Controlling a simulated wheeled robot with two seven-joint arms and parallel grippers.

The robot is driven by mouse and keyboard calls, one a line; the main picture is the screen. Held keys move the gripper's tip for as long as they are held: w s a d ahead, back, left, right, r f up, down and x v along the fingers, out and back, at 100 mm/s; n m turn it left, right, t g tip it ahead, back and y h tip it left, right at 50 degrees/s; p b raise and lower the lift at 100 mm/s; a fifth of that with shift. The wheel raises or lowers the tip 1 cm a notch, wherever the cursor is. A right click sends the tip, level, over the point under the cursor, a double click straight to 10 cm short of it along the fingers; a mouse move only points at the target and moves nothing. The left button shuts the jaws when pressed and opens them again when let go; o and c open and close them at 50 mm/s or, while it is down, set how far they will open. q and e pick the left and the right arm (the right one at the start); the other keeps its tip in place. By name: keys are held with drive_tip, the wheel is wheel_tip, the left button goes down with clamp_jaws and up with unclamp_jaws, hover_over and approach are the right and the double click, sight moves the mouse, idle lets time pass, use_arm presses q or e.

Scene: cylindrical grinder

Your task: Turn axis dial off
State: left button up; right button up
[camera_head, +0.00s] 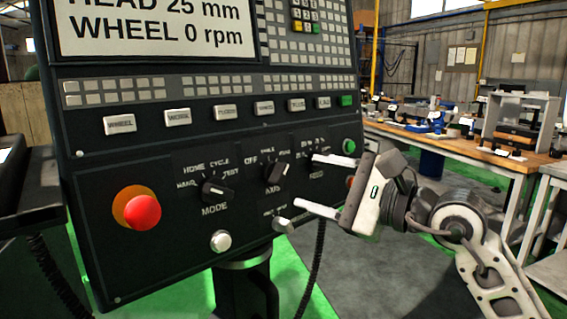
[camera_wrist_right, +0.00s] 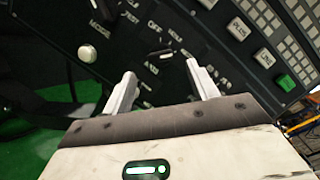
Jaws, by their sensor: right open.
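The axis dial (camera_head: 275,173) is a small black knob above the AXIS label, in the lower middle of the tilted dark control panel (camera_head: 130,262). Its OFF label is at the dial's upper left. The knob's light mark appears to tilt toward the upper right, though it is small. My right gripper (camera_head: 306,180) is open and empty, just right of the axis dial, its two pale fingers pointing left toward the panel. In the right wrist view a dark dial (camera_wrist_right: 160,53) shows beyond the open fingers (camera_wrist_right: 161,72); its setting is unclear. My left gripper is not in view.
The mode dial (camera_head: 213,189) and a red emergency button (camera_head: 143,211) lie to the left. A white round button (camera_head: 221,241) is below. My right gripper partly covers the FEED area. A wooden workbench (camera_head: 450,145) with equipment stands behind at right.

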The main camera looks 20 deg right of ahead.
sight(284, 175)
drive_tip(key=p+x, duration=0.1)
drive_tip(key=x, duration=0.6)
drive_tip(key=shift+w+a, duration=0.1)
drive_tip(key=shift+f, duration=0.1)
drive_tip(key=c, duration=1)
